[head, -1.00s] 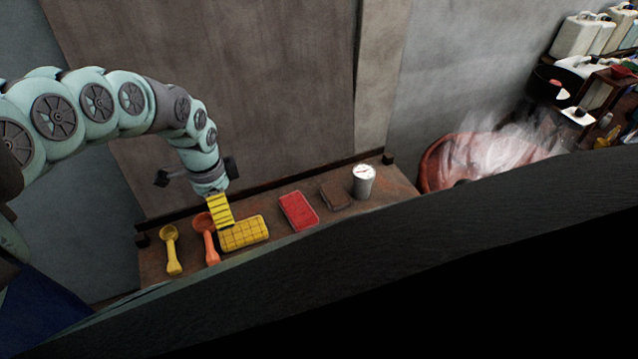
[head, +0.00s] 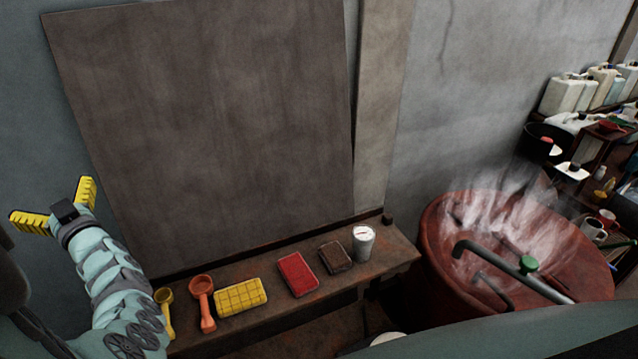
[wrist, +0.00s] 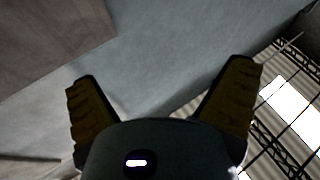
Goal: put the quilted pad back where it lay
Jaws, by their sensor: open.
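The yellow quilted pad (head: 241,297) lies flat on the brown bench (head: 330,284) in the head view, with a grid pattern on its top. An orange scoop (head: 203,300) lies close to its left and a red pad (head: 298,274) lies to its right, with a gap between. My gripper (head: 58,203) is raised at the left of the head view, well away from the pad. Its yellow ribbed fingers are spread wide with nothing between them. The wrist view also shows my gripper (wrist: 166,95) open and empty, facing wall and ceiling.
A yellow scoop (head: 165,310) is at the bench's left end. A dark brown pad (head: 336,256) and a metal can (head: 364,242) stand toward its right end. A steaming red vat (head: 430,238) with a pipe and green valve stands right of the bench. Jugs (head: 560,95) are at far right.

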